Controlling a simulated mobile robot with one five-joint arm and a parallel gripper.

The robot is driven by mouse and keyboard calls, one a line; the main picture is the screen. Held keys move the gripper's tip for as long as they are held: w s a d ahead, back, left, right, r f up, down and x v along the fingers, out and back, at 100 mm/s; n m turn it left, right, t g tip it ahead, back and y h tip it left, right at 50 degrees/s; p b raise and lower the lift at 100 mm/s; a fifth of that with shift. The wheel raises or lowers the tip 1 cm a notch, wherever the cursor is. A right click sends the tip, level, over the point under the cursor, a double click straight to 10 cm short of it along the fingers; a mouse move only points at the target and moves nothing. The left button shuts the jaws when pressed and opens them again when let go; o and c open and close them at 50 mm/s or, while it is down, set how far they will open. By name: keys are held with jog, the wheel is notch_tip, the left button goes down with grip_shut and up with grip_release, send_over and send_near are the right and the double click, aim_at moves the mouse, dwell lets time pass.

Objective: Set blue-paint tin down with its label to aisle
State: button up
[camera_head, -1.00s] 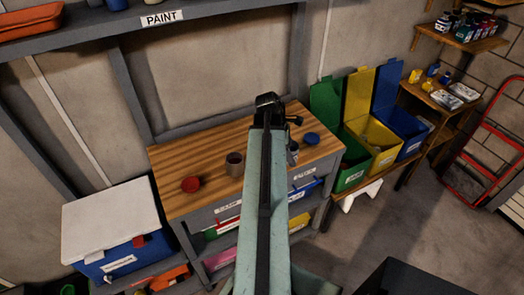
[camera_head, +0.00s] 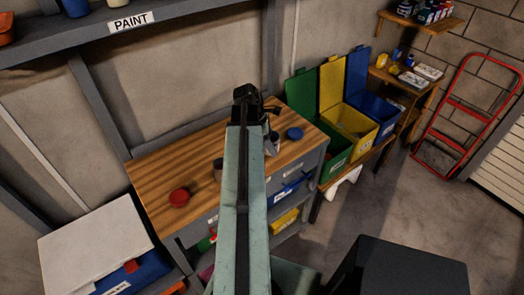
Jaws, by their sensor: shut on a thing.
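My gripper (camera_head: 252,98) is at the far end of my raised arm, above the back part of the wooden workbench (camera_head: 160,170). My arm hides most of the jaws, which are shut. A grey metal tin (camera_head: 273,145), taken as the blue-paint tin, shows just right of the arm below the gripper, partly hidden. It looks upright; its label and whether its base touches the bench cannot be made out. A blue lid (camera_head: 294,134) lies on the bench to its right.
A second tin (camera_head: 217,168) stands left of the arm, partly hidden, and a red lid (camera_head: 179,198) lies further left. Green, yellow (camera_head: 352,130) and blue bins stand right of the bench. A white-lidded box (camera_head: 95,245) is front left. Open floor (camera_head: 360,215) lies right.

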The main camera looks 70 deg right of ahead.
jog(key=shift+w+f, duration=0.1)
jog(key=shift+w, duration=1.2)
jog(key=shift+w+f, duration=0.1)
jog(key=shift+w, duration=0.45)
notch_tip(320, 180, down, 4)
jog(key=b, duration=0.4)
jog(key=shift+s+a, duration=0.1)
jog(key=shift+s, duration=0.05)
jog(key=shift+r, duration=0.3)
jog(key=shift+f, duration=0.1)
jog(key=o, duration=1.2)
jog(key=shift+f, duration=0.1)
jog(key=o, duration=0.5)
jog(key=shift+c, duration=0.2)
